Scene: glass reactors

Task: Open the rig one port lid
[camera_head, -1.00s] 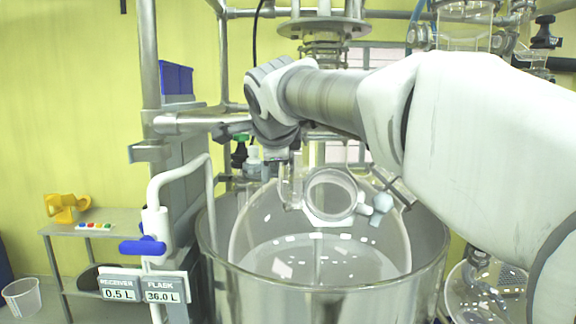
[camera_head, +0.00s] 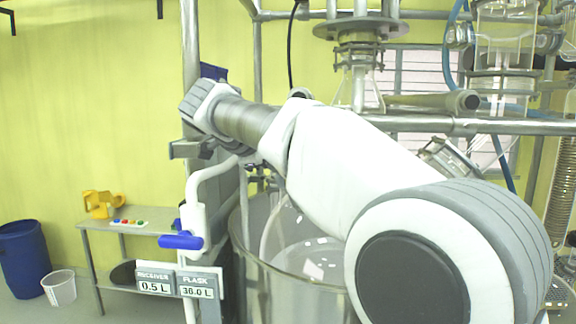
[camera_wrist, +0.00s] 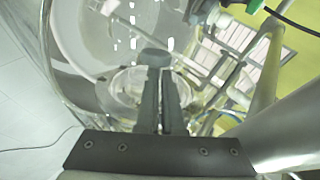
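The rig is a large clear glass vessel inside a steel-rimmed tub (camera_head: 255,262). In the head view my arm covers the vessel's upper part, where a round glass port showed earlier. In the wrist view a round glass port ring (camera_wrist: 118,88) shows behind and beside my fingers. My gripper (camera_wrist: 160,72) has two dark fingers close together, with a narrow gap. A dark rounded piece (camera_wrist: 152,57) sits at their tips, perhaps a lid handle. I cannot tell whether the fingers hold it. In the head view the gripper is hidden.
A blue-handled valve (camera_head: 181,241) and display signs (camera_head: 176,282) stand left of the tub. A side table (camera_head: 150,227) holds a yellow object (camera_head: 102,204). A blue barrel (camera_head: 22,252) and a white bin (camera_head: 59,287) stand on the floor. Steel pipes (camera_head: 470,126) cross above right.

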